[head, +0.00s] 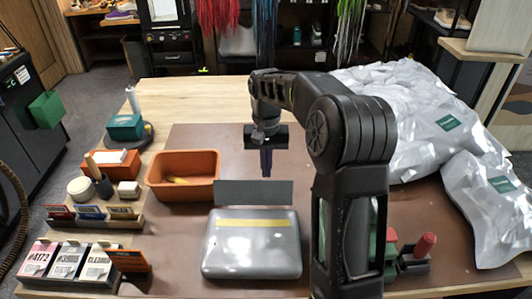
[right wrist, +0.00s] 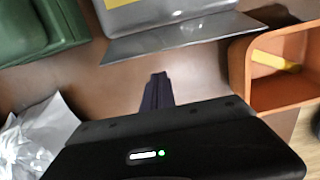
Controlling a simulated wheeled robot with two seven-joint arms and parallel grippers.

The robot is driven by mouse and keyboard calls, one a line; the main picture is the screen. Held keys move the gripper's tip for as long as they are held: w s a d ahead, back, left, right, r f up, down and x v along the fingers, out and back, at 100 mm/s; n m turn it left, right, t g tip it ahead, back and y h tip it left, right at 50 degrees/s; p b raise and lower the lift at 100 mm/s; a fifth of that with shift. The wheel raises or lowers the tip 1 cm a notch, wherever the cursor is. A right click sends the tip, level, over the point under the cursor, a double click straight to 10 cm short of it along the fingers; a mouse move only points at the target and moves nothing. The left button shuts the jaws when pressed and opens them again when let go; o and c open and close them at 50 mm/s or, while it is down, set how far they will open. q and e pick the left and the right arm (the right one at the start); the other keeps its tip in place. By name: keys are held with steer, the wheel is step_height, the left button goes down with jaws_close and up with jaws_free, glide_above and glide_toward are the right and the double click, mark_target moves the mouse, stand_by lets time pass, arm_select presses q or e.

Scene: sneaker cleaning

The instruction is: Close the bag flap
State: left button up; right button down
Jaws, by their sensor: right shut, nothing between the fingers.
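The grey bag (head: 252,255) lies flat on the brown mat, with a yellow strip across its upper part. Its flap (head: 253,193) stands open along the far edge, as a dark grey panel. In the right wrist view the flap (right wrist: 185,38) extends from the bag body (right wrist: 160,12) toward my gripper. My right gripper (head: 266,163) is just beyond the flap, pointing down, its fingers together and empty. In the right wrist view the fingertips (right wrist: 158,80) are near the flap's edge, with a visible gap. My left gripper is not in view.
An orange bin (head: 183,176) with a yellow item inside stands left of the flap. Large silvery bags (head: 425,115) fill the right side. Label cards (head: 68,262) and small containers line the left edge. A green object (right wrist: 40,30) shows in the right wrist view.

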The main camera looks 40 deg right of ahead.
steer(key=shift+s+a+r+p, duration=0.3)
steer(key=shift+s+a+r, duration=0.45)
steer(key=shift+s+a, duration=0.25)
steer(key=shift+s, duration=0.1)
steer(key=shift+s+a+r+t+h+b, duration=0.15)
steer(key=shift+t+h+b, duration=0.25)
steer(key=shift+b, duration=0.2)
steer(key=shift+s+t+b, duration=0.1)
steer(key=shift+t+b, duration=0.25)
steer(key=shift+t, duration=0.05)
